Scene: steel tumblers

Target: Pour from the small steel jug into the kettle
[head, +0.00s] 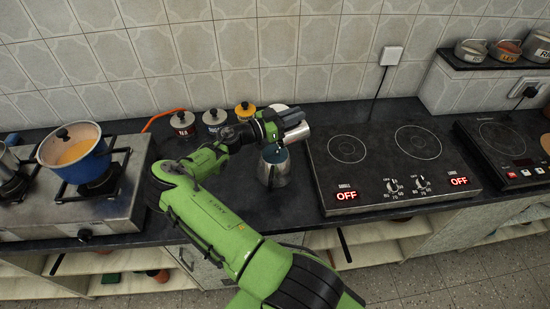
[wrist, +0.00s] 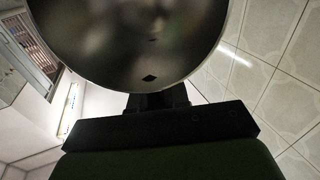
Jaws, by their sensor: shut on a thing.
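The small steel jug (head: 297,132) is held by my gripper (head: 274,126), shut on it, above the counter in the head view. It appears tipped over, though my gripper hides part of it. In the wrist view the steel jug (wrist: 140,40) fills the upper middle as a large rounded shiny surface. The steel kettle (head: 278,176) stands upright on the dark counter, just below and a little left of the jug. Its top looks open, with a bluish inside. I cannot see any stream between jug and kettle.
A black cooktop (head: 385,150) with two rings, reading OFF, lies right of the kettle. Lidded canisters (head: 215,122) stand behind my arm. A blue pot (head: 76,155) sits on the gas stove (head: 110,205) at left. Counter is clear just left of the kettle.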

